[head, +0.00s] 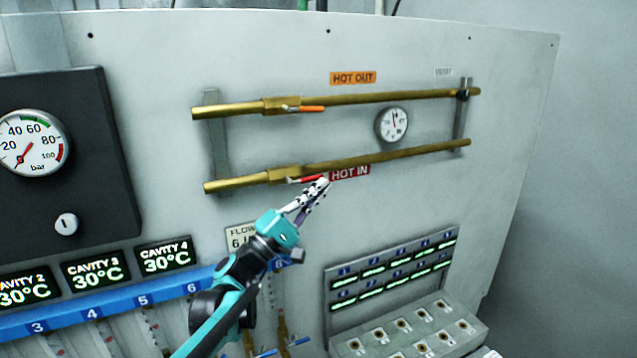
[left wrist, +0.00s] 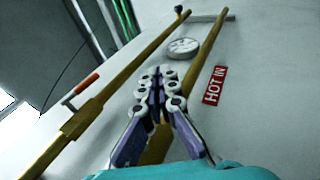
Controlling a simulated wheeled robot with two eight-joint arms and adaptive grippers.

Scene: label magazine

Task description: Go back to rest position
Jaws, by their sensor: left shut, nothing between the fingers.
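My left gripper (head: 318,187) is shut and empty, just below the red handle (head: 308,179) of the valve on the lower brass pipe (head: 400,156). The handle lies along the pipe. In the left wrist view the shut fingers (left wrist: 160,85) cover part of the lower pipe (left wrist: 208,48), and the red handle is not visible there. I cannot tell whether the fingertips touch the handle or pipe. The HOT IN label (head: 349,173) is right of the fingertips. My right gripper is not in view.
The upper brass pipe (head: 400,97) has an orange valve handle (head: 312,108), under the HOT OUT label (head: 353,78). A round gauge (head: 392,124) sits between the pipes. A dark panel with a pressure gauge (head: 30,142) is at left. A grey socket box (head: 415,332) juts out at lower right.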

